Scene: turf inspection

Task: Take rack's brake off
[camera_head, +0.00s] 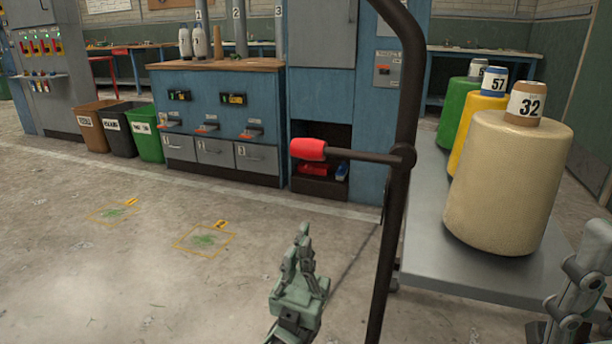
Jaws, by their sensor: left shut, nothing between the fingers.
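The rack is a grey flat bed (422,225) carrying large yarn cones, with a dark bent tube handle (397,215) at its near left end. The brake lever (365,155) juts left from this tube, about level, and ends in a red grip (308,149). My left gripper (301,238) points up below the red grip, shut and empty, clearly apart from it in the picture. My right gripper (568,312) shows only in part at the lower right corner; its fingertips are not clear.
Cones marked 32 (510,190), 57 (485,105) and a green one (460,105) stand on the bed. A blue workbench (225,105) and bins (145,147) stand behind. The floor at left is open, with two yellow-marked grass patches (205,240).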

